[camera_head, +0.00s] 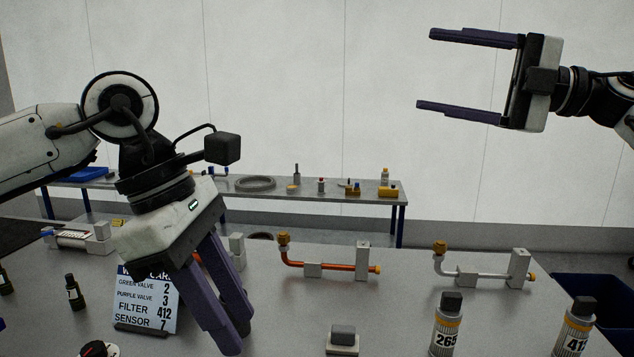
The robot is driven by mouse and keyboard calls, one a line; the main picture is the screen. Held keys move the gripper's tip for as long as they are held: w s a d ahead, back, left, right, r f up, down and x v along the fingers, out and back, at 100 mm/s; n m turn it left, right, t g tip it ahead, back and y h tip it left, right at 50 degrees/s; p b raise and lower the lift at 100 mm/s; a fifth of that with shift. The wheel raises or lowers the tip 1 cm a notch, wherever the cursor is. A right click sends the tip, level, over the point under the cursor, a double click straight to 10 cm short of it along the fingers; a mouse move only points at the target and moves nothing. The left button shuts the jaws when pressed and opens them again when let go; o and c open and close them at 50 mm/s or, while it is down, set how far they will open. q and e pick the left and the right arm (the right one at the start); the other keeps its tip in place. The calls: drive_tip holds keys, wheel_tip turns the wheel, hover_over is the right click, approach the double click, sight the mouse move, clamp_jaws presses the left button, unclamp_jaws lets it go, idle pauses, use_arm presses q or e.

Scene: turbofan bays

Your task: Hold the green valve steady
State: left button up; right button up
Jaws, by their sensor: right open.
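No green valve can be made out; part of the bench is hidden behind my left gripper. My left gripper (233,335) points down over the near bench, left of centre, its two purple fingers seen nearly edge-on. Whether anything is between its fingertips is hidden. My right gripper (468,73) is open and empty, held high at the upper right, well above the bench and pointing left. A white card (146,302) stands beside the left gripper and lists "GREEN VALVE 2", "PURPLE VALVE 3", "FILTER 412" and "SENSOR 7".
An orange pipe (330,266) and a silver pipe (470,276) sit on the grey bench (400,310). Canisters marked 265 (446,325) and, partly cut off, 41 (573,330) stand at right. A dark bottle (74,292) stands left; a blue bin (600,300) is far right.

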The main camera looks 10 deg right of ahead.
drive_tip(key=s+a+f+m+g+h, duration=0.1)
drive_tip(key=s+a+f+m+g, duration=0.15)
drive_tip(key=a+f, duration=0.5)
drive_tip(key=s+a+f+m+g+h, duration=0.1)
drive_tip(key=a+f+g, duration=0.3)
drive_tip(key=f, duration=0.7)
drive_tip(key=s+a+f+m+g+h, duration=0.1)
drive_tip(key=s+a+f+m+g, duration=0.15)
drive_tip(key=a+f, duration=0.55)
drive_tip(key=s+a+f+g, duration=0.1)
drive_tip(key=s+a+f, duration=0.2)
drive_tip(key=f, duration=0.2)
drive_tip(key=s+a+f+m+g+h, duration=0.1)
drive_tip(key=s+a+f, duration=0.2)
drive_tip(key=a+f, duration=0.1)
drive_tip(key=s+a+f+g, duration=0.1)
drive_tip(key=s+a+f, duration=0.2)
drive_tip(key=a+f, duration=0.1)
drive_tip(key=shift+s+a+f+g, duration=0.15)
drive_tip(key=shift+f+g, duration=0.25)
drive_tip(key=shift+f, duration=0.5)
drive_tip(key=shift+c, duration=0.2)
